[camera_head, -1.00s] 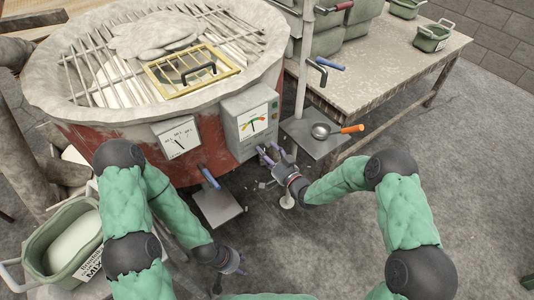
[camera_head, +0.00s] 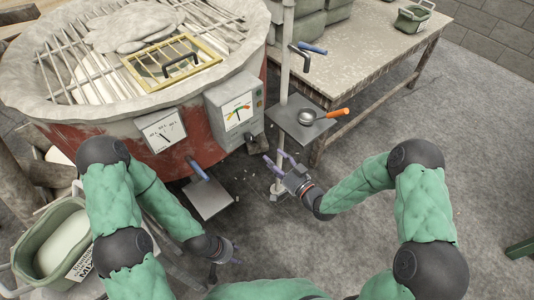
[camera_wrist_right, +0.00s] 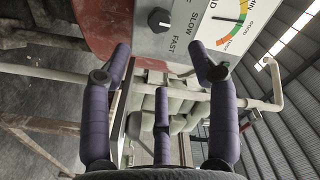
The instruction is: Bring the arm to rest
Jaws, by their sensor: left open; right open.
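My right arm reaches in from the right in the head view, and its gripper (camera_head: 280,166) is open and empty. It is in front of the grey control box (camera_head: 236,108), apart from it and close to the upright pole. In the right wrist view the purple fingers (camera_wrist_right: 162,80) are spread with nothing between them. My left gripper (camera_head: 236,252) is low in the head view, open and empty, below the grey plate with the blue handle (camera_head: 209,196).
A big red drum (camera_head: 85,135) with a barred top fills the upper left. A pole (camera_head: 287,60) carries a shelf with an orange-handled ladle (camera_head: 323,116). A worktable (camera_head: 390,45) stands behind. A green tub (camera_head: 25,245) is at lower left.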

